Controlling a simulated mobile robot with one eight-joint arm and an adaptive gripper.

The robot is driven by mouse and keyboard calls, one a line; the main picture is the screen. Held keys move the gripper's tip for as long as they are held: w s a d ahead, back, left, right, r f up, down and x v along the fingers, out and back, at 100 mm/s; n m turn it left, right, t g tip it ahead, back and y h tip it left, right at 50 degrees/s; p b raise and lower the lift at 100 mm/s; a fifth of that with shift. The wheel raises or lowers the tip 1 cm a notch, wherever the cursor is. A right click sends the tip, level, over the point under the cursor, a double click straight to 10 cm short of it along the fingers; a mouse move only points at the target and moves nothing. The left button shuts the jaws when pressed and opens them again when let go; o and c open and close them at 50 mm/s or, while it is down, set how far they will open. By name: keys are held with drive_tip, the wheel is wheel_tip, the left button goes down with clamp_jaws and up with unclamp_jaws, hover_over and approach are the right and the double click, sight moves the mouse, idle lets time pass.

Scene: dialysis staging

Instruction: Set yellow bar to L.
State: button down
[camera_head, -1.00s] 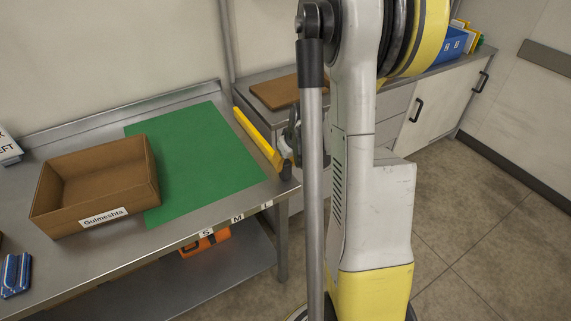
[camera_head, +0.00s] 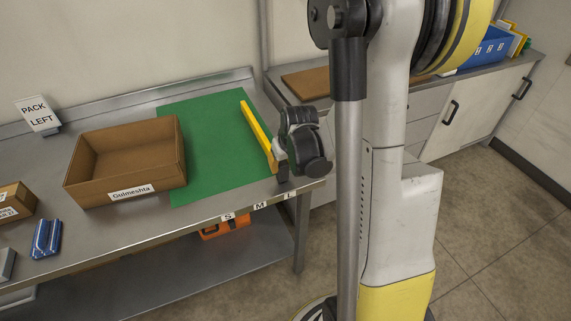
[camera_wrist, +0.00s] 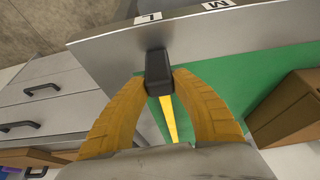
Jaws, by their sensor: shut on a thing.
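The yellow bar (camera_head: 257,127) lies on the steel table along the right edge of the green mat (camera_head: 205,150). Its near end is a black block (camera_wrist: 158,72). My gripper (camera_head: 281,166) is at this near end, and in the wrist view its two yellow fingers (camera_wrist: 159,85) are shut on the black block. The label L (camera_head: 290,196) is on the table's front edge, close in front of the block. The labels M (camera_head: 260,206) and S (camera_head: 228,217) are further left. In the wrist view the block is nearly in line with L (camera_wrist: 148,17).
A PACK LEFT sign (camera_head: 39,115), a small box and a blue item (camera_head: 46,238) are further left. An orange case (camera_head: 226,227) is on the shelf below. A counter with a brown board stands behind right.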

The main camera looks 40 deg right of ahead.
drive_tip(key=c, duration=1)
unclamp_jaws()
drive_tip(key=shift+d, duration=0.1)
drive_tip(key=v, duration=1.2)
drive_tip(key=s+a+r+n+t, duration=0.1)
drive_tip(key=s+a+r, duration=0.1)
drive_tip(key=a, duration=0.4)
drive_tip(key=s+a+r+n+t, duration=0.1)
drive_tip(key=s+a+r, duration=0.1)
drive_tip(key=s+a, duration=0.2)
drive_tip(key=s+a+r+y, duration=0.1)
drive_tip(key=s+a+r, duration=0.1)
drive_tip(key=a, duration=0.6)
drive_tip(key=shift+s+a+r+n+t, duration=0.15)
drive_tip(key=shift+s+n+t, duration=0.05)
drive_tip(key=shift+s, duration=0.2)
drive_tip(key=shift+s+a+r+n+t, duration=0.1)
drive_tip(key=shift+s+a+n+t, duration=0.1)
drive_tip(key=shift+s, duration=0.15)
